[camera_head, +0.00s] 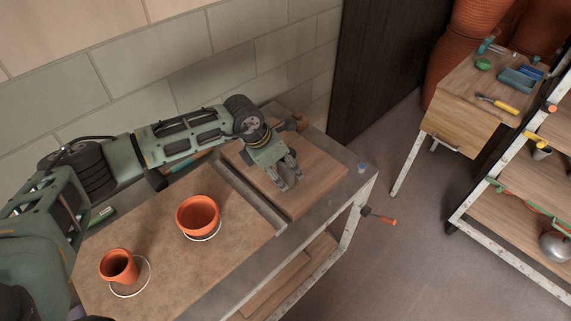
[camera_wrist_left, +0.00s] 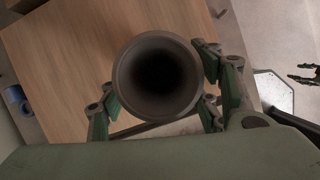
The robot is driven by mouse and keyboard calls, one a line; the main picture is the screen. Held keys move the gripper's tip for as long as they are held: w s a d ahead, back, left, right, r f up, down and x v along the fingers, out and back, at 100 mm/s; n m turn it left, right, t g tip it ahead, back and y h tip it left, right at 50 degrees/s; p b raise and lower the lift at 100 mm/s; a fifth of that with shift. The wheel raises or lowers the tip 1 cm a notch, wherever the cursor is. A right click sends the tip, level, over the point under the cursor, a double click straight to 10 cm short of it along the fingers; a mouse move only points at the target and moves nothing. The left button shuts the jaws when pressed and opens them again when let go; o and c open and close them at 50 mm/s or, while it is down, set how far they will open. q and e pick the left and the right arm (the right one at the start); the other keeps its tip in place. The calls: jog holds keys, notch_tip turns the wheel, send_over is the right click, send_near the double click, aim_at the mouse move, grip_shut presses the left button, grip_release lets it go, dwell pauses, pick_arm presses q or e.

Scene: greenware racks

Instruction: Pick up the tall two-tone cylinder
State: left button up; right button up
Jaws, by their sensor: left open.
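My left gripper (camera_head: 286,178) is open and reaches down over the wooden board at the right end of the workbench. In the left wrist view a round, hollow, grey-brown cylinder (camera_wrist_left: 121,80) is seen from above, with a dark inside. It stands between the fingers of my left gripper (camera_wrist_left: 158,98), which lie on either side of it. Whether the fingers touch it I cannot tell. Its height and two tones do not show from above. In the head view the fingers largely hide it.
A wide terracotta pot (camera_head: 198,217) and a smaller one (camera_head: 118,266) stand on the brown board to the left, each with a pale ring at its base. A small blue item (camera_head: 362,167) is at the bench corner. A tool table (camera_head: 455,121) stands at right; open floor lies between.

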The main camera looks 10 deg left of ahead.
pick_arm(q)
jog(key=shift+x, duration=1.25)
jog(key=shift+w+r, duration=0.1)
jog(key=c, duration=1.4)
jog(key=shift+o, duration=0.2)
